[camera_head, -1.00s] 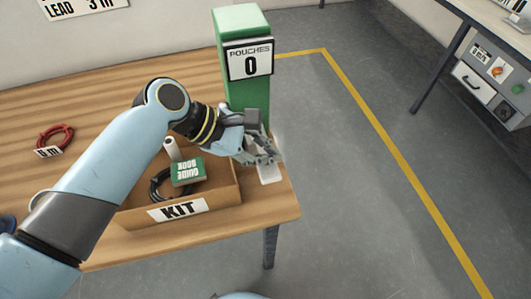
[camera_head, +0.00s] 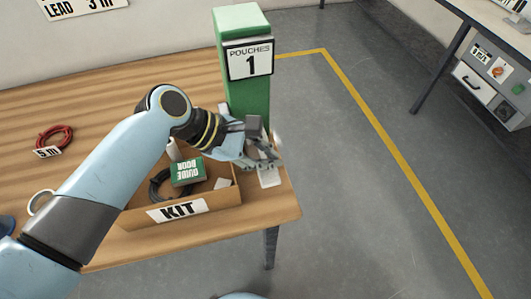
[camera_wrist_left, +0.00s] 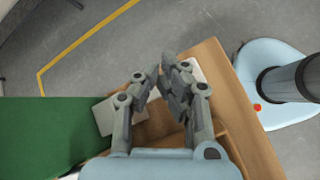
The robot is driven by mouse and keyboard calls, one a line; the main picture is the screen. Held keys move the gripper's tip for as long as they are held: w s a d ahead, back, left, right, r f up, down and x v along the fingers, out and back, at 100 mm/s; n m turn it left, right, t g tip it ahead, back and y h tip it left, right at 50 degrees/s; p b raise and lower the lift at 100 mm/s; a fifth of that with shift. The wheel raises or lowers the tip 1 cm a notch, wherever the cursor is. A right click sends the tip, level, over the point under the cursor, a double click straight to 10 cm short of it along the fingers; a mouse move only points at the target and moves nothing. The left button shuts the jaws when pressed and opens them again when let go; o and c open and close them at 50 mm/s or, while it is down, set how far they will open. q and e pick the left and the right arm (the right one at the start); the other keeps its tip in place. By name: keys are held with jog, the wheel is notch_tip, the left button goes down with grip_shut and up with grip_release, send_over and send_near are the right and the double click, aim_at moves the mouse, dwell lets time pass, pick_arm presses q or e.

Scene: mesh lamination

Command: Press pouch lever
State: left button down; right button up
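The green pouch dispenser (camera_head: 247,100) stands at the table's far right corner, with a sign (camera_head: 250,60) reading "POUCHES 1". It fills the left edge of the left wrist view (camera_wrist_left: 40,135). My left gripper (camera_head: 268,160) is close in front of it, above a white pad (camera_head: 270,180) on the table. In the left wrist view its fingertips (camera_wrist_left: 162,72) come together, with nothing visible between them. A pale, blurred shape (camera_head: 277,140) shows just behind the fingers; I cannot tell whether it is the lever. My right gripper is out of view.
The kit box (camera_head: 225,200) stands left of the gripper, holding a green guide book (camera_head: 188,172), a black cable (camera_head: 160,185), a white roll and a small white item (camera_head: 222,183). A red cable (camera_head: 54,138) lies at left. The floor on the right is open.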

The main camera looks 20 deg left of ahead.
pick_arm(q)
jog(key=shift+s+f, duration=0.25)
jog(key=shift+f, duration=0.1)
dwell(0.3)
jog(key=shift+w+a+r+p, duration=0.1)
jog(key=shift+w+r+p, duration=0.05)
jog(key=shift+r+p, duration=0.7)
jog(key=shift+w+a+r+p, duration=0.1)
jog(key=shift+w+r+p, duration=0.1)
jog(key=shift+r+p, duration=0.6)
jog(key=shift+w+a+r+p, duration=0.1)
jog(key=shift+w+r+p, duration=0.05)
jog(key=shift+r+p, duration=0.7)
jog(key=shift+w+a+r+p, duration=0.1)
jog(key=shift+w+r+p, duration=0.05)
jog(key=shift+r+p, duration=0.5)
jog(key=shift+w+a+r+p, duration=0.15)
jog(key=shift+r+p, duration=0.3)
jog(key=shift+r, duration=0.45)
jog(key=shift+w+r+p, duration=0.2)
jog(key=shift+r+p, duration=0.35)
jog(key=shift+r, duration=0.2)
